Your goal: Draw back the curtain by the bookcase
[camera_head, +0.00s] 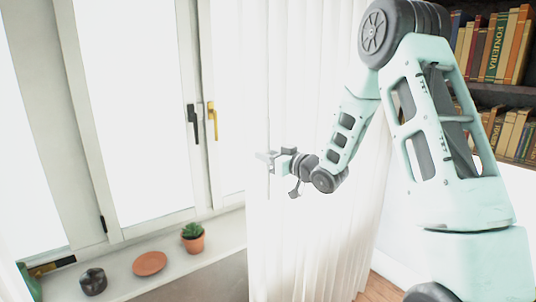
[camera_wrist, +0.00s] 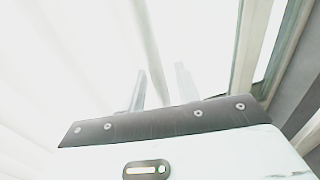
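The white curtain (camera_head: 315,240) hangs in long folds from the top of the head view to near the floor, between the window and the bookcase (camera_head: 505,85). Its left edge overlaps the right side of the window. My gripper (camera_head: 266,162) is at this left edge, about halfway up the visible cloth, pointing left. In the wrist view the two fingers of my gripper (camera_wrist: 162,90) stand apart with a gap between them. Pale, washed-out cloth of the curtain (camera_wrist: 75,70) fills the left there. I cannot tell whether cloth lies between the fingers or touches them.
The window has a dark handle (camera_head: 193,124) and a yellow handle (camera_head: 212,120). On the sill (camera_head: 225,235) stand a potted plant (camera_head: 192,240), a terracotta saucer (camera_head: 149,264) and a small dark pot (camera_head: 93,281). My arm stands before the curtain and bookcase.

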